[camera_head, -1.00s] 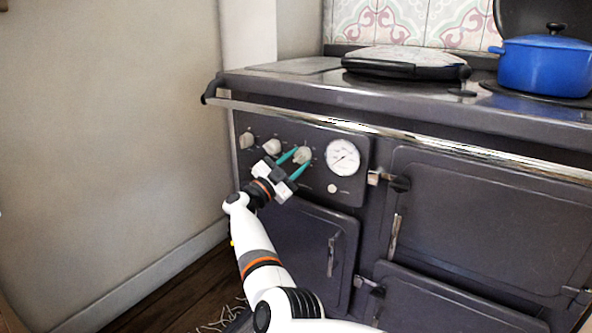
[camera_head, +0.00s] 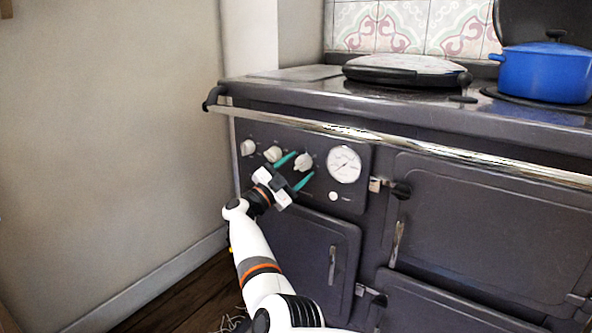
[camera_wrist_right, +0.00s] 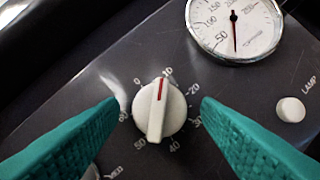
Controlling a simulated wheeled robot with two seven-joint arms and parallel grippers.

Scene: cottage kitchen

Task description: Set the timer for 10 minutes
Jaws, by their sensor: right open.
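The timer knob (camera_head: 303,161) is the rightmost of three pale knobs on the stove's dark control panel. My right gripper (camera_head: 296,171) is open in front of the knob. Its teal fingers are on either side of the knob in the wrist view (camera_wrist_right: 160,107), apart from it. My left gripper is not in view.
A round gauge (camera_head: 344,164) sits right of the knob, with a white lamp button (camera_head: 333,196) below. Two other knobs (camera_head: 273,154) are to the left. A metal rail (camera_head: 400,145) runs above the panel. A blue pot (camera_head: 545,72) stands on the stove top.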

